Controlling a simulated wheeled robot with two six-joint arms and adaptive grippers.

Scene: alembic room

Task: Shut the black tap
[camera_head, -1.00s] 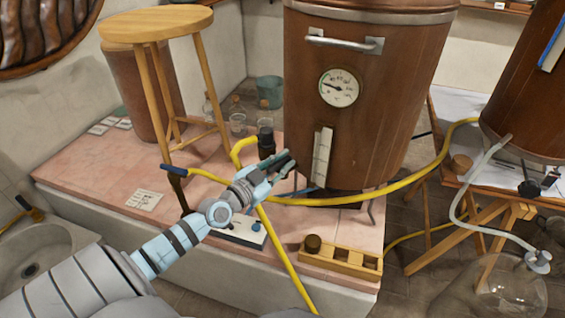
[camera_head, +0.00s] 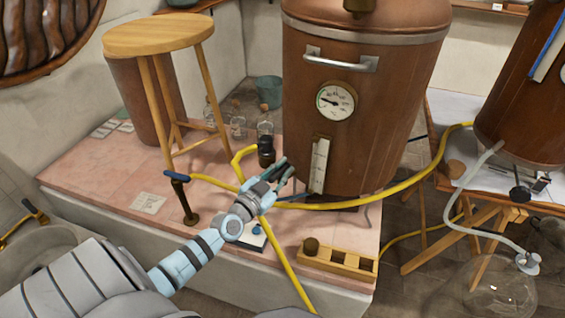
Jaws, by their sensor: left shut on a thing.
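A black upright fitting (camera_head: 266,150), which looks like the black tap, stands at the lower left of the big copper vessel (camera_head: 390,110), by the bend of a yellow hose. My left gripper (camera_head: 281,170) is just in front of it in the picture, beside the vessel's lower left edge. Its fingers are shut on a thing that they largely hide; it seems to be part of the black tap. I cannot make out the handle's angle. My right gripper is not in view.
The yellow hose (camera_head: 350,202) crosses in front of the vessel. A wooden stool (camera_head: 155,35) and a blue-handled tap (camera_head: 178,178) stand to the left. A wooden rack (camera_head: 335,262) lies at the pink platform's (camera_head: 95,185) front edge. A glass flask (camera_head: 500,290) stands at lower right.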

